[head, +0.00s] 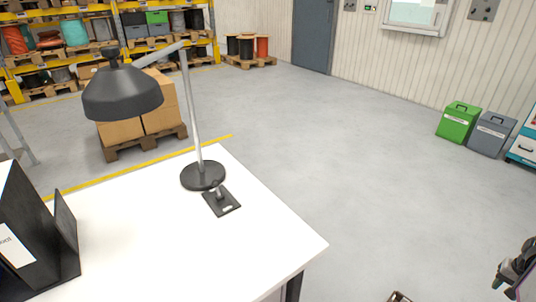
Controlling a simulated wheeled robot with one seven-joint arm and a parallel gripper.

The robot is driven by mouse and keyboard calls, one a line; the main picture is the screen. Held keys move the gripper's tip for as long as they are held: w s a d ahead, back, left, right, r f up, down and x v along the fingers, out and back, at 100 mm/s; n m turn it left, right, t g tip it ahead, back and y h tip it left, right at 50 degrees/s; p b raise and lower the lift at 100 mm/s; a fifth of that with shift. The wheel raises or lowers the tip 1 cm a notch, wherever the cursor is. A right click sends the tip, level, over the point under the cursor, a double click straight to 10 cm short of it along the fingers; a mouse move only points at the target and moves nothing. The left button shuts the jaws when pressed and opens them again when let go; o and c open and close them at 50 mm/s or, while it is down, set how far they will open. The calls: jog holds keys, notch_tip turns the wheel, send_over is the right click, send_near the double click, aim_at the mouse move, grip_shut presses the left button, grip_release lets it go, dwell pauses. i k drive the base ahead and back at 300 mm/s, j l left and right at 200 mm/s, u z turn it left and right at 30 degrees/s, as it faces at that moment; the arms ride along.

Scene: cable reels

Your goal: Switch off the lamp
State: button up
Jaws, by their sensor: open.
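A desk lamp (195,110) stands upright on the white table (150,240), near its far edge. Its dark grey shade (122,95) hangs to the left on a jointed arm above a round black base (203,176). The bulb is hidden inside the shade, and I see no clear glow on the table. A small black plate with a short upright stub (221,200), which looks like a switch, lies just in front of the base. I cannot make out my gripper in the head view.
A black binder (30,235) stands at the table's left. A dark object (516,268), perhaps part of my arm, is cut off at the right edge. Boxes on a pallet (145,150) stand behind the table. Green and grey bins (458,124) line the right wall. The middle floor is clear.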

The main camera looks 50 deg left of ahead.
aim_at(216, 183)
jog(key=i+j+u, duration=0.1)
jog(key=i+u, duration=0.35)
jog(key=i+l+u, duration=0.15)
jog(key=i+u, duration=0.3)
jog(key=i, duration=0.15)
jog(key=i+l+u, duration=0.25)
jog(key=i+u, duration=0.35)
jog(key=u, duration=2.8)
